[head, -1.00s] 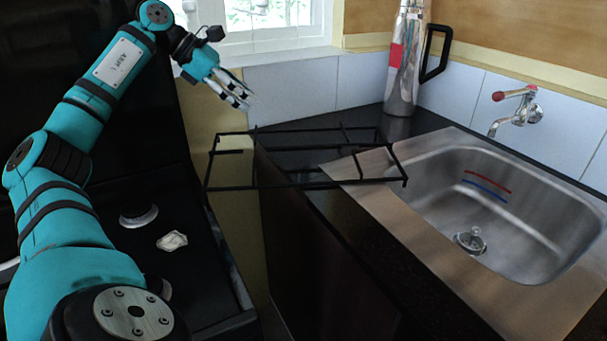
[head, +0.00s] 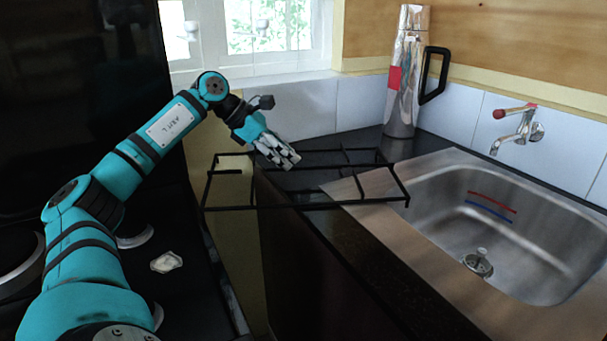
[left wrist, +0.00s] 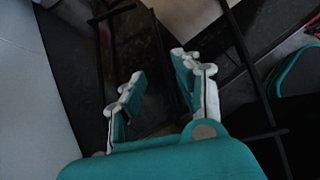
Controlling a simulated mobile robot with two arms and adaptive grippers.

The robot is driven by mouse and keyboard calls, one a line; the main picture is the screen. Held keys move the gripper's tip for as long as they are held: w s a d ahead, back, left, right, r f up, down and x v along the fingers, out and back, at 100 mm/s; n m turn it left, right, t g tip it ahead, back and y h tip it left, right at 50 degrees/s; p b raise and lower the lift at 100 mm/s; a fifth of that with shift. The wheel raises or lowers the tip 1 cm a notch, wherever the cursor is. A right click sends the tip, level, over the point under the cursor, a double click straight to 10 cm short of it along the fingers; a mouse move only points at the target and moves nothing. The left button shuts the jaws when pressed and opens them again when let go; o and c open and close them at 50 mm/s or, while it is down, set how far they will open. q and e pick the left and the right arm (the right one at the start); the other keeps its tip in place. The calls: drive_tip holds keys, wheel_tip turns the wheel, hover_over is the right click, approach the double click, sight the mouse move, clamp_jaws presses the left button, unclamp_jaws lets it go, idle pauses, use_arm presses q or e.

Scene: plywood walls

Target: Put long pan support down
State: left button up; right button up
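The long pan support (head: 300,206) is an open frame of thin black bars. In the head view its right part is over the counter and the steel sink edge, and its left part sticks out past the counter's left edge. I cannot tell whether it rests on the counter. My left gripper (head: 279,157) is at its far bar, near the middle. In the left wrist view my left gripper (left wrist: 158,88) has its fingers apart with nothing clearly between them. Dark bars of the pan support (left wrist: 243,55) run beside the fingers. My right gripper is not seen.
A steel sink (head: 530,250) with a tap (head: 518,130) is at the right. A shiny flask (head: 408,75) with a black handle stands at the counter's back corner. A pale, flat object (head: 167,262) lies on the dark surface at the lower left. The window is behind.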

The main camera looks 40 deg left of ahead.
use_arm(q)
drive_tip(key=x, duration=0.5)
drive_tip(key=shift+s+d, duration=0.15)
clamp_jaws()
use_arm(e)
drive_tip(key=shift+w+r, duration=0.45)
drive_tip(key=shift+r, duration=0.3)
use_arm(q)
drive_tip(key=shift+r, duration=0.1)
